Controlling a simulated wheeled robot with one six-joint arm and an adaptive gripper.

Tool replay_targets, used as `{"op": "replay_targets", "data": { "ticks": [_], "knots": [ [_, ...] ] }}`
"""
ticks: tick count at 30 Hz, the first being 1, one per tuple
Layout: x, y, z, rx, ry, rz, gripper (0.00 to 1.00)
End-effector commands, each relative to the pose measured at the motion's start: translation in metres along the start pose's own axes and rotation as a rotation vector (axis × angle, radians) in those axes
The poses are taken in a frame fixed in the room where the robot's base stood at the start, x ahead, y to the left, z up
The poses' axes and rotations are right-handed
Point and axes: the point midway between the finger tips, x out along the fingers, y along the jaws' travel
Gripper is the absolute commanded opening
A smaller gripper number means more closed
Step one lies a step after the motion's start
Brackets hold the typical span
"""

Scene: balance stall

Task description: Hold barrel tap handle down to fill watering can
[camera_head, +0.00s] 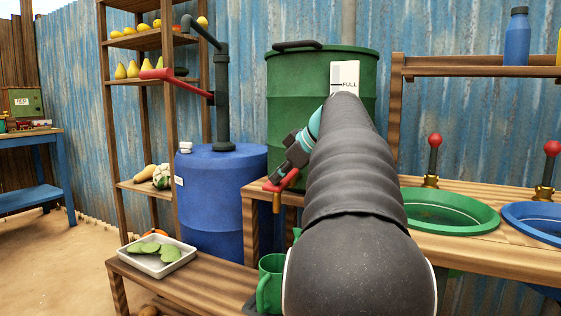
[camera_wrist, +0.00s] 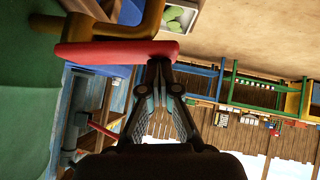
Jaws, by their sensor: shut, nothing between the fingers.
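The green barrel (camera_head: 310,75) stands on a wooden bench, with a white "FULL" label near its top. Its brass tap (camera_head: 277,203) has a red handle (camera_head: 288,181). My gripper (camera_head: 275,181) is at the handle, partly hidden by my arm. In the wrist view the red handle (camera_wrist: 115,52) lies across the tips of my gripper (camera_wrist: 158,64), whose fingers are shut with nothing between them. The tips look touching or very close to the handle. The green watering can (camera_head: 270,283) is below the tap, largely hidden behind my arm; its inside cannot be seen.
A white tray (camera_head: 137,260) of green produce sits on the low bench, left of the can. A blue barrel (camera_head: 215,205) with a dark pump stands behind it. Green (camera_head: 430,224) and blue (camera_head: 520,232) basins are at the right. Open ground lies left.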

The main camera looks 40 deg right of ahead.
Motion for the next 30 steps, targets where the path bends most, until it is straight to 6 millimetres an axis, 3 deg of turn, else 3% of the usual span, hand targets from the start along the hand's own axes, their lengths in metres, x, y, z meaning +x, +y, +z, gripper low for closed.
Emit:
{"op": "replay_targets", "data": {
  "ticks": [23, 30],
  "knots": [
    [0.004, 0.000, 0.005, 0.006, -0.009, -0.008, 0.00],
    [-0.013, 0.000, -0.015, 0.001, -0.006, -0.007, 0.00]
  ]
}}
